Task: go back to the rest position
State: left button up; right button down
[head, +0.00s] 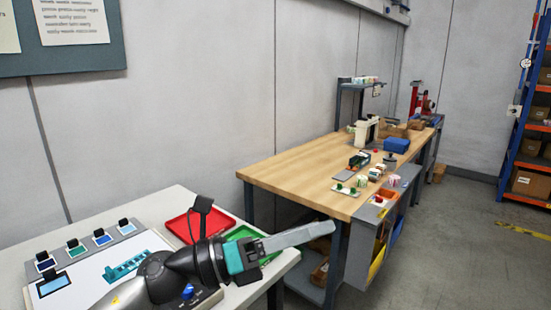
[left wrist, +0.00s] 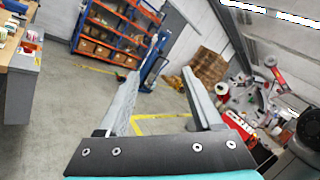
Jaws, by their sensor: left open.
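My left gripper (head: 325,230) reaches from the lower left over the near white table's right edge, pointing right. It is held in the air toward the gap before the wooden bench. In the left wrist view the two fingers of my left gripper (left wrist: 172,66) stand apart with nothing between them, and floor shows through the gap. My right gripper is in neither view.
The white table (head: 157,216) holds a red tray (head: 180,228), a green tray (head: 238,234) partly behind my arm, and several small devices. A wooden bench (head: 290,167) with labels and tools stands beyond. Shelving (left wrist: 112,30) stands behind open floor (left wrist: 60,85).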

pick_arm(q)
jog(key=w+a+n+t+y, duration=0.4)
jog(key=a+n+t+y, duration=0.35)
jog(key=n+t, duration=0.95)
jog(key=s+a+f+n+g+y, duration=0.1)
jog(key=a+f+n+g+y, duration=0.2)
jog(key=a+f+n+y, duration=0.45)
jog(key=s+a+f+n+g+y, duration=0.1)
jog(key=a+f+n+g+y, duration=0.25)
jog(key=f+n, duration=0.5)
jog(key=s+a+f+n+g, duration=0.1)
jog(key=s+f+n+g, duration=0.3)
jog(key=s+f+g, duration=0.55)
jog(key=s+a+f+n+g, duration=0.1)
jog(key=s+f+n+g, duration=0.35)
jog(key=s, duration=0.95)
notch_tip(320, 180, down, 24)
jog(key=s, duration=0.1)
jog(key=s+a+f+b, duration=0.1)
jog(key=s+a+f, duration=0.2)
jog(key=s+f, duration=1.1)
jog(key=shift+s+f+g+y, duration=0.35)
jog(key=shift+s+y, duration=0.1)
jog(key=shift+s, duration=0.5)
